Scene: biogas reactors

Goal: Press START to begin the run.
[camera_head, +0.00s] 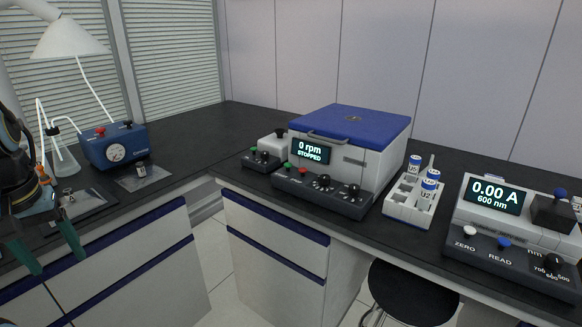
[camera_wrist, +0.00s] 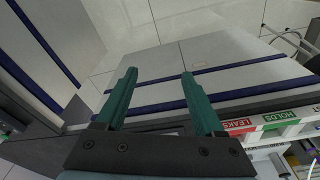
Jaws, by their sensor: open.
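The centrifuge (camera_head: 372,153) stands on the dark bench in the middle of the head view, its blue lid closed. Its display (camera_head: 311,151) reads "0 rpm STOPPED". On its front panel are a green button (camera_head: 287,166), a red button (camera_head: 303,171) and two dark knobs; button labels are too small to read. A smaller box (camera_head: 262,157) at its left also carries a green and a red button. My gripper (camera_head: 60,266) is at the far left of the head view, open and empty, well away from the centrifuge. Its teal fingers also show in the wrist view (camera_wrist: 159,73).
A tube rack (camera_head: 407,207) and a photometer (camera_head: 517,232) reading "0.00 A" stand right of the centrifuge. A blue pump (camera_head: 112,146) and a flask (camera_head: 63,159) are at left. A floor gap separates the benches. A black stool (camera_head: 412,292) stands in front.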

